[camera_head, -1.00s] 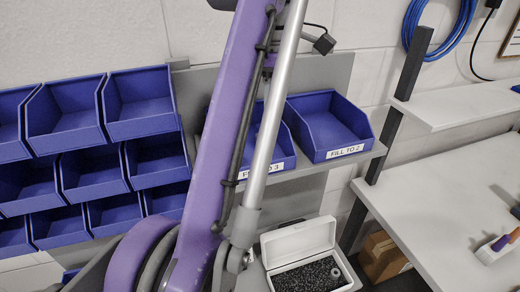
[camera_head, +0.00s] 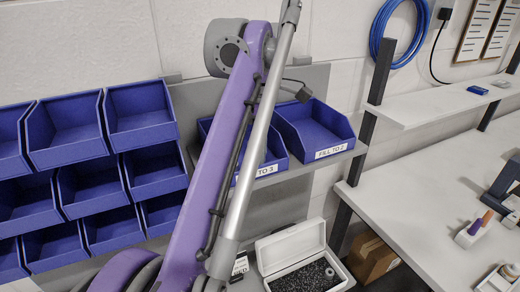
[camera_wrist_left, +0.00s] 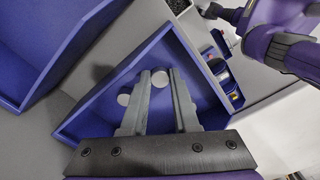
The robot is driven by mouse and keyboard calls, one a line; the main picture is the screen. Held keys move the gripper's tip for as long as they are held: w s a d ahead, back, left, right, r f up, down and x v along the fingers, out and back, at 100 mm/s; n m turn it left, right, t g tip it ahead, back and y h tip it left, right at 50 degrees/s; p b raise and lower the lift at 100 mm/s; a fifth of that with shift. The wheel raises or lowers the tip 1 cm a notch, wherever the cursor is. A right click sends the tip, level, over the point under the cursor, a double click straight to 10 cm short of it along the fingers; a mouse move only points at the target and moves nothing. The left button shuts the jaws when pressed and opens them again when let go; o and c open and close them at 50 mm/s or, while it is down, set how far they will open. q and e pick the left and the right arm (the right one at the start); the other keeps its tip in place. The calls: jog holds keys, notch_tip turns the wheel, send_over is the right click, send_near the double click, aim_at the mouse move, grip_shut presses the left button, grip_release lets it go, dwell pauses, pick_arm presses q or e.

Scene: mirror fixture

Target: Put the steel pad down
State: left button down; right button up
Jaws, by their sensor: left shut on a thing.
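In the left wrist view, my left gripper (camera_wrist_left: 160,80) is shut on a steel pad (camera_wrist_left: 161,77), a small grey disc between the fingertips. The fingertips are over a blue bin (camera_wrist_left: 85,120). A second grey disc (camera_wrist_left: 124,99) shows beside the left finger, apparently in that bin. In the head view, two blue bins stand on a grey wall shelf: one labelled "FILL TO 2" (camera_head: 333,152), and one whose label ends in "TO 3" (camera_head: 268,171), partly hidden by my left arm. The gripper's fingers are not clear there. My right gripper is not in view.
Stacked blue bins (camera_head: 52,140) fill the left wall. A white open box (camera_head: 263,250) with dark filling and a ring stands below the shelf. A white bench (camera_head: 405,200) with small tools is at right. A cardboard box (camera_head: 372,258) stands beneath it.

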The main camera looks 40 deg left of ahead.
pick_arm(q)
jog(key=shift+w+d+f, duration=0.1)
jog(key=shift+w+d, duration=0.05)
jog(key=shift+w, duration=0.25)
jog(key=shift+f, duration=0.15)
jog(key=c, duration=0.9)
grip_release()
jog(key=shift+s, duration=0.1)
jog(key=shift+o, duration=1.1)
jog(key=shift+s, duration=0.35)
jog(key=shift+w, duration=0.2)
jog(key=r, duration=0.6)
jog(key=shift+w+r+p, duration=0.1)
jog(key=shift+w+p, duration=0.1)
jog(key=shift+p, duration=0.2)
jog(key=shift+w+r, duration=0.1)
jog(key=shift+r, duration=0.2)
jog(key=shift+s+r, duration=0.4)
jog(key=shift+r, duration=0.15)
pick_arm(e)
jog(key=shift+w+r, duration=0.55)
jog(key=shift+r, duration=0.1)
